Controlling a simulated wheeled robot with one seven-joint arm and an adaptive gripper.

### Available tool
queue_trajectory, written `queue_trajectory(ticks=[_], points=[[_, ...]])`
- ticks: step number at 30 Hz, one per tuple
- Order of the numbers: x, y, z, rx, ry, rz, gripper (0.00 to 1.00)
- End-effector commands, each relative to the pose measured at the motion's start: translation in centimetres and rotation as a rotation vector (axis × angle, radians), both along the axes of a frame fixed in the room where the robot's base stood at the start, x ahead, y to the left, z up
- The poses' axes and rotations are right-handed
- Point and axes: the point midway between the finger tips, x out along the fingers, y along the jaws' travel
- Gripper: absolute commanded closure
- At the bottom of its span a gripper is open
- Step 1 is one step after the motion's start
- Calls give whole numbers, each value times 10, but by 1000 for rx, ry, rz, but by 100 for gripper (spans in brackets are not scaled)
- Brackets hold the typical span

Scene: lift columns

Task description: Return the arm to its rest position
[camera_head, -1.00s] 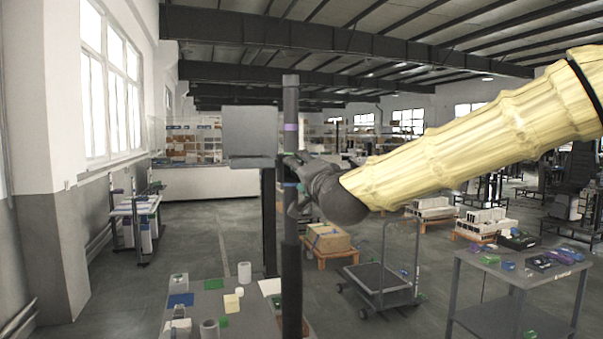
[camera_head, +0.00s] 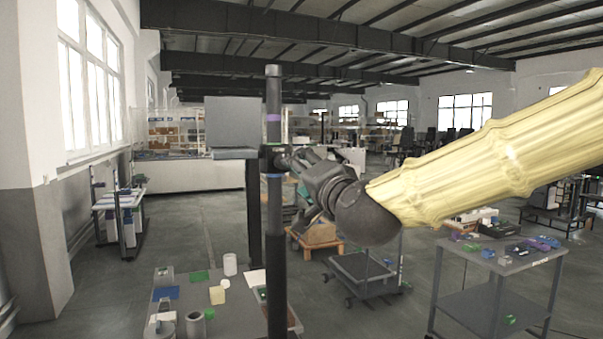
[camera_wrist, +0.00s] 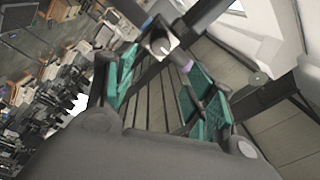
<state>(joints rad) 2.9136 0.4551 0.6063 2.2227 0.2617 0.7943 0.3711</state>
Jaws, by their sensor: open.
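My arm in its ribbed yellow cover reaches in from the right of the head view. My gripper (camera_head: 292,160) is at its end, pointing left and up, close to the dark upright pole (camera_head: 274,210) with a purple band. In the wrist view my gripper (camera_wrist: 160,88) shows two teal-padded fingers spread apart, with no object held between the pads. The pole (camera_wrist: 172,50) also shows there, beyond the fingers and slanting toward the right one. I cannot tell whether a finger touches it.
A grey panel (camera_head: 232,122) stands beside the pole. Below is a table (camera_head: 238,318) with cups and small blocks. A cart (camera_head: 365,272) stands behind, and another table (camera_head: 480,262) with coloured parts is at right. Open floor (camera_head: 195,235) lies at left.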

Motion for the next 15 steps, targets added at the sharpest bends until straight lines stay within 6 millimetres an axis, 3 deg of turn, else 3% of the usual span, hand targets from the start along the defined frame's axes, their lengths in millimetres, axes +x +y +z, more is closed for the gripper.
queue_trajectory(ticks=[8, 11, 15], points=[[2, 0, -6, -6, 8, 0, 45], [9, -1, -30, -30, 37, -3, 45], [25, -6, -98, -96, 120, -8, 45]])
